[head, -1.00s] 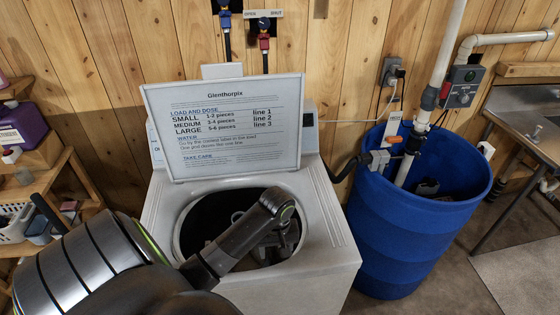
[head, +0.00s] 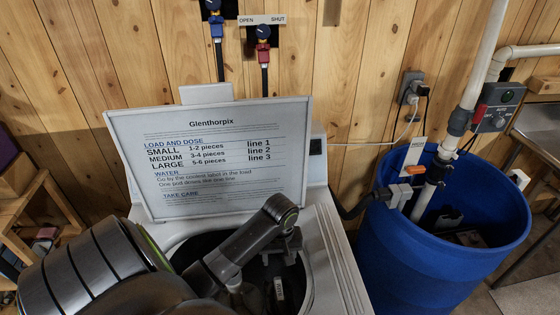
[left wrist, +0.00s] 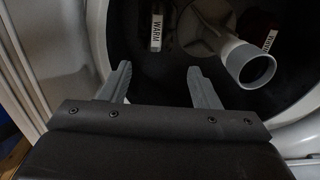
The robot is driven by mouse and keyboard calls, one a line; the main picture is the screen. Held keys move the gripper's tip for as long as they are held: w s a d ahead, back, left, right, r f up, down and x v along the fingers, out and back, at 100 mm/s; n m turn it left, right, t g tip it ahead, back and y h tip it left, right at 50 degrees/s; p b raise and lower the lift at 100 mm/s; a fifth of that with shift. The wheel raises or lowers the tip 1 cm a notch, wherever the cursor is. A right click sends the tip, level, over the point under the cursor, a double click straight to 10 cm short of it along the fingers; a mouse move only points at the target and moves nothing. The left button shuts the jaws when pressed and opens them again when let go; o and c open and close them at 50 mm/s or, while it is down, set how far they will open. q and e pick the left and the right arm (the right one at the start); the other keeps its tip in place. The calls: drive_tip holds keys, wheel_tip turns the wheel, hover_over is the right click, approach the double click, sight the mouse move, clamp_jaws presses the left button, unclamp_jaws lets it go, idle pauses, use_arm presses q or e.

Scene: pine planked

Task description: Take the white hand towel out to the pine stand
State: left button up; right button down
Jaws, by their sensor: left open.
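No white hand towel can be made out in either current view. My left gripper (head: 284,247) hangs in the round mouth of the white top-loading washer (head: 338,270), under its raised lid. In the left wrist view the left gripper (left wrist: 159,70) is open, with nothing between its fingers. Beyond them are the dark tub and a pale agitator post (left wrist: 250,64). Two white WARM labels show on dark, hard-to-make-out items, one label on the left (left wrist: 156,30) and one on the right (left wrist: 269,40). My right gripper is out of view.
The raised lid carries a printed dosing sign (head: 215,155). A blue barrel (head: 405,255) with a white pipe stands close on the washer's right. A wooden shelf unit (head: 65,198) stands at the left; I cannot tell whether it is the pine stand. Part of a sink bench shows at far right.

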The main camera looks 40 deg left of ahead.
use_arm(q)
drive_tip(key=b, duration=0.5)
hover_over(280, 291)
wheel_tip(280, 291, down, 6)
drive_tip(key=f, duration=1.1)
drive_tip(key=shift+s+a+f, duration=0.1)
drive_tip(key=shift+s+f, duration=0.15)
drive_tip(key=shift+f, duration=0.05)
drive_tip(key=shift+w+f, duration=0.15)
drive_tip(key=shift+f, duration=2.55)
drive_tip(key=c, duration=1.2)
